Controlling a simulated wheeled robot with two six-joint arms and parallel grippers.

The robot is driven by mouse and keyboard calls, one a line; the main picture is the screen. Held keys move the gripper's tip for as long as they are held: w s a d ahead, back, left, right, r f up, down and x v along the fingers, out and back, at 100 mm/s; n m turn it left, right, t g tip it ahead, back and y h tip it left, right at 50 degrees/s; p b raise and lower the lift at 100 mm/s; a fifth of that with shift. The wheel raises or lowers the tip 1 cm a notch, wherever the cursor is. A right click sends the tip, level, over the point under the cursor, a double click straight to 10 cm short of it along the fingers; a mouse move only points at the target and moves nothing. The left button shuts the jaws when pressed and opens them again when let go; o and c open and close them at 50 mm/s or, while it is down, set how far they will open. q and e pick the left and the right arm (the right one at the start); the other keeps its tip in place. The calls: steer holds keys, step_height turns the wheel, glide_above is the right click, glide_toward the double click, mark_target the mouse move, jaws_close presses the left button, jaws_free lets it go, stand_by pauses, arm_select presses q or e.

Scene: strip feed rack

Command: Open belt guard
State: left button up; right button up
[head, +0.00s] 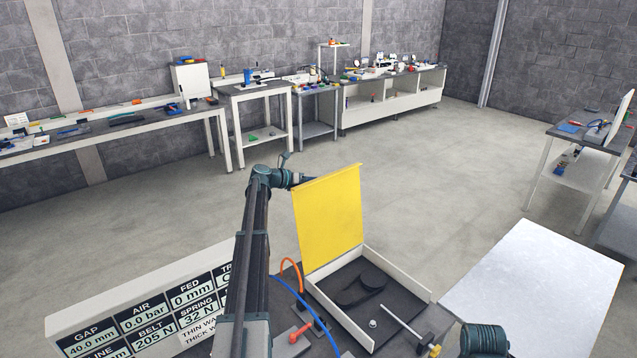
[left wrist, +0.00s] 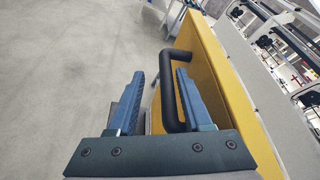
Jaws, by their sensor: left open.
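The yellow belt guard (head: 328,218) stands nearly upright along the far left side of an open box with a dark floor and a dark curved belt part (head: 362,290). In the left wrist view, the guard's yellow panel (left wrist: 212,75) carries a black bar handle (left wrist: 169,95). My left gripper (left wrist: 163,92) is open, with one finger on each side of the handle; I cannot tell whether they touch it. In the head view, my left arm reaches to the guard's upper left edge, and the fingertips are hidden behind it. My right gripper is out of view.
A white panel (head: 135,310) with readouts stands at the lower left. Orange and blue hoses, a red handle (head: 298,333) and a metal rod (head: 402,324) lie near the box. A pale table (head: 540,280) is at the right. The floor beyond is clear.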

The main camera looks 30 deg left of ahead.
arm_select(q)
steer(key=shift+d, duration=0.1)
steer(key=shift+s+r, duration=0.1)
steer(key=shift+s, duration=0.05)
steer(key=p+v, duration=0.4)
steer(key=v, duration=0.9)
steer(key=shift+s+a, duration=0.2)
steer(key=shift+a, duration=0.1)
